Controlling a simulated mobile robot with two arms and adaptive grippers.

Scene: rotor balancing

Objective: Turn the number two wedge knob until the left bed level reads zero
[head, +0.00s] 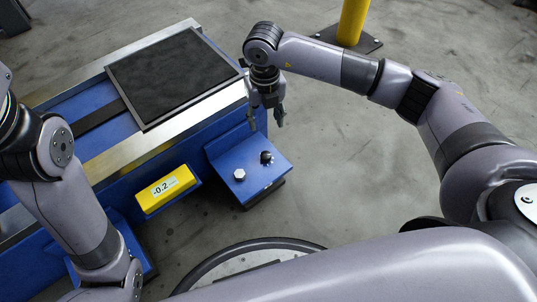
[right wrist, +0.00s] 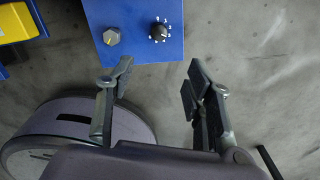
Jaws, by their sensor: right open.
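A yellow level display (head: 165,188) reading "-0.2" sits on the near side of the blue bed. Beside it, a blue wedge block (head: 228,153) carries a silver knob (head: 239,174) and a black knob (head: 266,157). In the right wrist view, the silver knob (right wrist: 112,36) has a yellowish mark, and the black knob (right wrist: 159,32) has white numbers around it. No label shows which is number two. My right gripper (head: 266,124) is open and empty, pointing down just beyond the block, apart from both knobs. My left gripper is out of view.
The blue machine bed has steel rails (head: 163,147) and a dark plate (head: 172,73) on top. My left arm crosses the left side and partly hides another blue block (head: 131,246). A yellow post (head: 352,20) stands at the back. The floor to the right is clear.

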